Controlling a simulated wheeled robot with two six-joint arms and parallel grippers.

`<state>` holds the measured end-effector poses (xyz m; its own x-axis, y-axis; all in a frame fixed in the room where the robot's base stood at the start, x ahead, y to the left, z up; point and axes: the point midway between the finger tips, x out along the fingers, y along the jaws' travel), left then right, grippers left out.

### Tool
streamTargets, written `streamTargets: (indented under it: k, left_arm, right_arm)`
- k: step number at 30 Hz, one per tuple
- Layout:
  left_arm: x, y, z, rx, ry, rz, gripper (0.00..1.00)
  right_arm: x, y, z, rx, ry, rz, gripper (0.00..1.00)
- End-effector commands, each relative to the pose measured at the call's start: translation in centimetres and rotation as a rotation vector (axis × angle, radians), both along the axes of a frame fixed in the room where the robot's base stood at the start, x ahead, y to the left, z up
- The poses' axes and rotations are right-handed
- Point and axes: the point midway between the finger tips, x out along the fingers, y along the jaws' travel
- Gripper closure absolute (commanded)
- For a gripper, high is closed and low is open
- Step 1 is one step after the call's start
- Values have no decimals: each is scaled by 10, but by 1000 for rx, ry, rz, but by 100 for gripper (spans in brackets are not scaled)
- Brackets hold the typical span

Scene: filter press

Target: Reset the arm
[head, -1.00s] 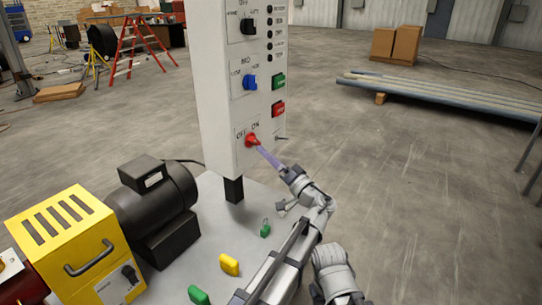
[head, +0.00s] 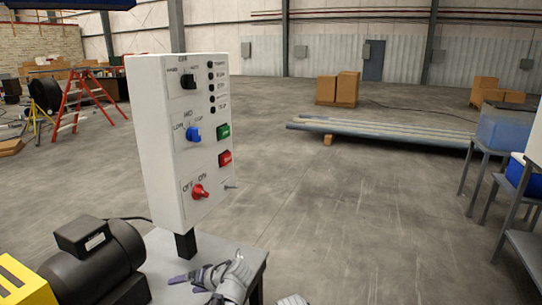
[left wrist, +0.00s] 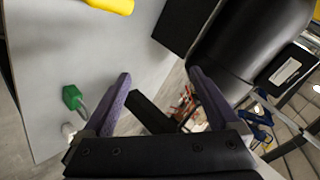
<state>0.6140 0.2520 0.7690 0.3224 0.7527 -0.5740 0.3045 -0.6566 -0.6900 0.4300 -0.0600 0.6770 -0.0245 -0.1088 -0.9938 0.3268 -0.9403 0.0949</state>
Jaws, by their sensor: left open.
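My left gripper (head: 190,276) is low in the head view, just below and right of the control box's (head: 155,150) black post (head: 186,246). It is clear of the red OFF/ON knob (head: 200,191). In the left wrist view its two purple fingers (left wrist: 160,77) stand wide apart with nothing between them. The knob is on the lower part of the panel. Its exact setting is hard to read. My right gripper does not show.
A black motor (head: 97,262) stands left of the post. In the wrist view a green padlock (left wrist: 72,97) and a yellow piece (left wrist: 110,5) lie on the grey plate (left wrist: 75,45). Open floor lies beyond, with pipes (head: 380,134) and a blue bin (head: 500,128) on a stand.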

Motion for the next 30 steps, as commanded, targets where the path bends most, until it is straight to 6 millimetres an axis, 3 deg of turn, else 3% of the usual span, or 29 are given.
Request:
streamTargets:
  k: [1, 6, 12, 18, 30]
  left_arm:
    - [-22, 2, -19, -92, 62, 5, 5]
    - [-68, -19, -65, -385, 228, -32, 5]
    - [-101, -50, -87, -632, 328, -99, 5]
    - [-128, -81, -93, -845, 382, -180, 5]
    - [-144, -129, -1, -785, 484, -274, 5]
  right_arm:
    - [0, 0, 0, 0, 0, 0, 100]
    - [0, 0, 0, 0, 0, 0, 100]
    - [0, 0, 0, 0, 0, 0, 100]
    - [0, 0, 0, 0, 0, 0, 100]
    - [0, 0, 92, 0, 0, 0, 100]
